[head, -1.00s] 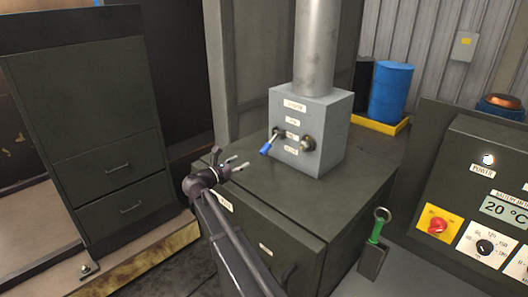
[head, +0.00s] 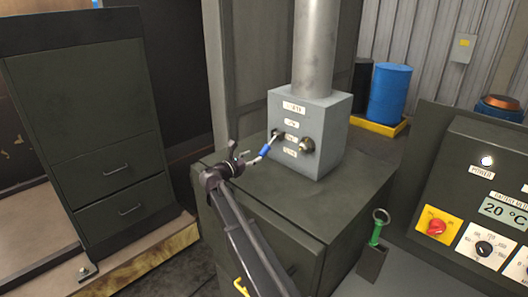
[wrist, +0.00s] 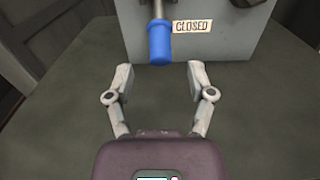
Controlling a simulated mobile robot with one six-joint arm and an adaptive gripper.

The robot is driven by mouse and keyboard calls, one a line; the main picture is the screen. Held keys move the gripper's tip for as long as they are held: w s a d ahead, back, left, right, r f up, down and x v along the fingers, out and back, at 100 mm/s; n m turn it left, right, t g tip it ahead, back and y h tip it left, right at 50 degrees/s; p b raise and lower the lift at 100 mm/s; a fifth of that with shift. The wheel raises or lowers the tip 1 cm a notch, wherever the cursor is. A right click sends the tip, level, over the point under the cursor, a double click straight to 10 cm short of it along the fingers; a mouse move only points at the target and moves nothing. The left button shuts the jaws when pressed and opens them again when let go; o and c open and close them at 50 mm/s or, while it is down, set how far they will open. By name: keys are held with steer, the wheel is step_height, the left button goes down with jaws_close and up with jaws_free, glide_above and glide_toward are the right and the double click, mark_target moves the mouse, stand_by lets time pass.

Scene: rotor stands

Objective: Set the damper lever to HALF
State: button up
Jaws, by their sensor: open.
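The damper lever, a metal rod with a blue grip (head: 265,150), sticks out from the front of the grey damper box (head: 333,135) and slants down to the left. In the wrist view the blue grip (wrist: 159,43) hangs just beyond my fingertips, left of a CLOSED label (wrist: 193,26). My gripper (head: 243,155) is open and empty. Its two fingers (wrist: 160,70) stand on either side of the grip's line, with the grip's lower end near the gap. The head view shows several small labels on the box, too blurred to read.
The box stands on a dark green cabinet (head: 240,188) with a pipe (head: 315,45) rising from it. A round knob (head: 306,145) sits right of the lever. A control panel (head: 470,175) is at right. A green-handled tool (head: 376,232) stands by the cabinet's right side.

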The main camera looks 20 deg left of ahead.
mark_target(261, 152)
steer(key=shift+x, duration=3.3)
jaws_close()
